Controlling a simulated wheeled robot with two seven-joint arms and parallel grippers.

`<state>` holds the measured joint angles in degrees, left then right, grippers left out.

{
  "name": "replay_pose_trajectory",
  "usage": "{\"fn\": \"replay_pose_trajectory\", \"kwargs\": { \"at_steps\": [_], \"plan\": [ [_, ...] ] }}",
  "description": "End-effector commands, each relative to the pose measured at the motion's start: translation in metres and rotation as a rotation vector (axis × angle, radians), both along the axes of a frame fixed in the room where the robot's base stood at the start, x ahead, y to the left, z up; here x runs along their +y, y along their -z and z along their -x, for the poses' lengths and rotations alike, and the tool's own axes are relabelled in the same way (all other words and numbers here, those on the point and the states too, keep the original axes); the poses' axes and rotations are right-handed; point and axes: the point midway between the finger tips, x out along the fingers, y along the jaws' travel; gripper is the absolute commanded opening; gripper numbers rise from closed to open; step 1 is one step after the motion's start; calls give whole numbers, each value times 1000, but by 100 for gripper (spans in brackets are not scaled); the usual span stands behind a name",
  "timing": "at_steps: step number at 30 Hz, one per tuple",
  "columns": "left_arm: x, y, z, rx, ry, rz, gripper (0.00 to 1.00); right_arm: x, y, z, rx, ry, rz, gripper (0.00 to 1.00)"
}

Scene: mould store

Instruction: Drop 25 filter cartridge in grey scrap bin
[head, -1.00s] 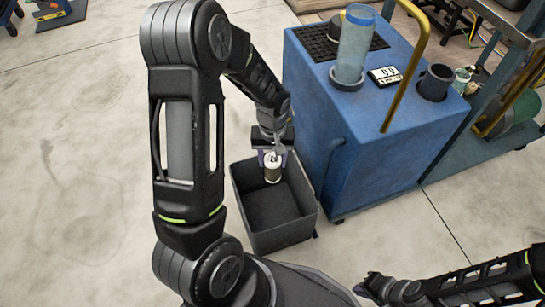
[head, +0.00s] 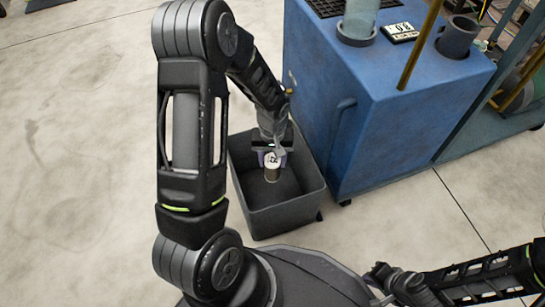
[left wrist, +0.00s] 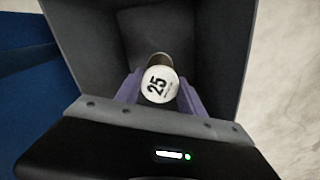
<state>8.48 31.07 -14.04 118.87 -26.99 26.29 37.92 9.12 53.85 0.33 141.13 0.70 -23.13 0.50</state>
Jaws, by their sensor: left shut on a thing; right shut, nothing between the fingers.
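The filter cartridge (head: 272,172) is a small cylinder with a white end cap. In the left wrist view the cap of the cartridge (left wrist: 158,85) reads "25". My left gripper (head: 272,158) is shut on it; the purple fingers of the left gripper (left wrist: 160,95) sit on both sides of it. The grey scrap bin (head: 283,217) stands on the floor, open at the top. The cartridge is within the bin's opening; its exact height above the bottom is hard to tell. The bin's dark inner wall (left wrist: 205,35) surrounds it in the left wrist view. My right gripper (head: 385,280) is shut and empty at lower right.
A blue cabinet (head: 385,125) stands right beside the bin, with a clear cylinder (head: 360,18), a small display (head: 400,32), a dark cup (head: 458,37) and a yellow rail (head: 420,45) on top. A cluttered teal rack is at the far right. The floor at left is clear.

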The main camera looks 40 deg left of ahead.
Motion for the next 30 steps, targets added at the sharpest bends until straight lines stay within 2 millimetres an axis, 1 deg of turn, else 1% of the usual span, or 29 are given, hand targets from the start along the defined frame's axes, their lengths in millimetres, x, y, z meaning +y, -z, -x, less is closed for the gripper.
{"fn": "replay_pose_trajectory", "kwargs": {
  "at_steps": [1, 6, 17, 18, 27, 30],
  "plan": [
    [0, 11, 0, 0, -1, 0, 0, 0, 9, -1, -1, 0, -1, 0],
    [0, 22, 0, -1, -2, 0, 0, -1, 16, -3, -4, 3, -3, 0],
    [0, 23, 0, -1, -1, 0, 0, -1, 16, -4, -4, 3, -3, 0],
    [0, 23, 0, -1, -1, 0, 47, -1, 16, -4, -4, 3, -3, 0],
    [0, 23, 0, -1, -1, 0, 71, -1, 16, -4, -3, 3, -4, 0],
    [0, 23, 0, -1, -1, 0, 71, -1, 16, -3, -3, 3, -4, 0]
  ]
}}
